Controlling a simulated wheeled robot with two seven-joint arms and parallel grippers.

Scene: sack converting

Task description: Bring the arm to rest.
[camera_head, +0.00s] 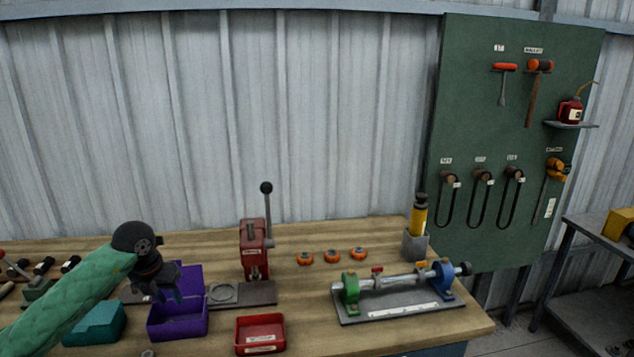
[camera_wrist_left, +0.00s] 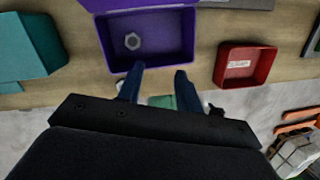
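My left arm, in a green sleeve, reaches in from the left in the head view. Its dark gripper (camera_head: 166,294) hangs over the purple bin (camera_head: 178,331) near the front of the bench. In the left wrist view, the two blue fingers (camera_wrist_left: 160,70) are apart with nothing held between them. My right gripper is in neither view.
A teal bin (camera_head: 95,324) stands left of the purple one, a red tray (camera_head: 260,336) right. Behind are a red lever press (camera_head: 255,250) and several orange rings (camera_head: 332,256). A fixture with a shaft (camera_head: 400,295) stands right. Bench wood (camera_head: 310,285) is clear between.

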